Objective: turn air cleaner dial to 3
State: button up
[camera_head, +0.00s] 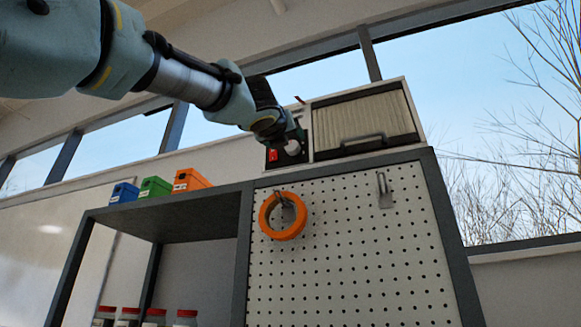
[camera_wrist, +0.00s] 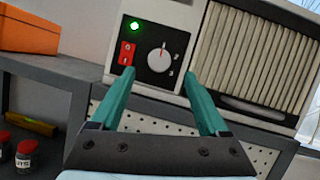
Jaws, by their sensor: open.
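The air cleaner (camera_head: 408,87) is a pale box with a pleated filter and a dark handle, standing on top of the shelf unit. Its black control panel is at its left end. The panel's white round dial (camera_wrist: 159,61) shows in the wrist view, with small numbers at its right side. Its pointer faces roughly up; I cannot tell the setting. A red switch (camera_wrist: 127,53) and a lit green lamp (camera_wrist: 134,26) are left of the dial. My gripper (camera_wrist: 161,74) is open, its two teal fingers apart with the dial beyond and between them. In the head view my gripper (camera_head: 298,137) partly covers the panel.
Blue (camera_head: 124,192), green (camera_head: 155,187) and orange (camera_head: 191,180) bins stand left on the shelf top. An orange ring (camera_head: 283,215) hangs on the pegboard (camera_head: 345,260) below, beside a metal hook (camera_head: 384,190). Red-lidded jars (camera_head: 186,317) stand lower left.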

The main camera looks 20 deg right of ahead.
aim_at(291, 146)
jog(key=shift+p+x, duration=1.45)
jog(key=shift+x, duration=1.6)
jog(key=shift+w+f, duration=0.1)
grip_shut()
